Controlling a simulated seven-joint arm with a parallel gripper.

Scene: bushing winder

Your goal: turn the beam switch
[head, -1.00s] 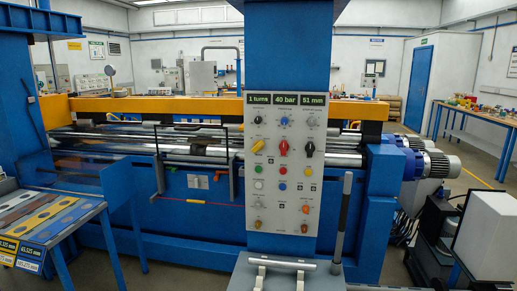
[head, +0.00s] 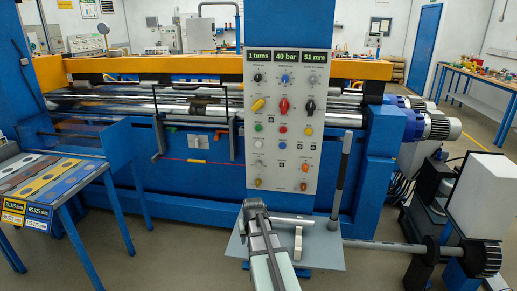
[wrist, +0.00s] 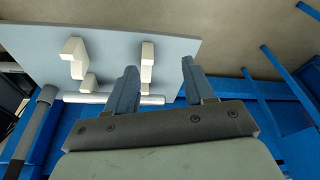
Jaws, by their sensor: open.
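The grey control panel (head: 284,130) stands upright on a blue column, with three green displays on top reading 1 turns, 40 bar and 51 mm. Below are several knobs: a yellow one (head: 258,104), a red one (head: 283,106), a black one (head: 309,107) and two orange ones at lower right. The labels are too small to read, so I cannot tell which is the beam switch. My gripper (head: 253,204) is below the panel's lower left, apart from the knobs. In the wrist view my gripper (wrist: 158,70) is open, with nothing between its fingers.
A light-grey shelf (head: 325,255) with white brackets and a metal rod (head: 290,219) is under the panel. A dark upright handle (head: 341,172) stands to the panel's right. A table with coloured strips (head: 45,180) is at left. A white box (head: 482,195) is at right.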

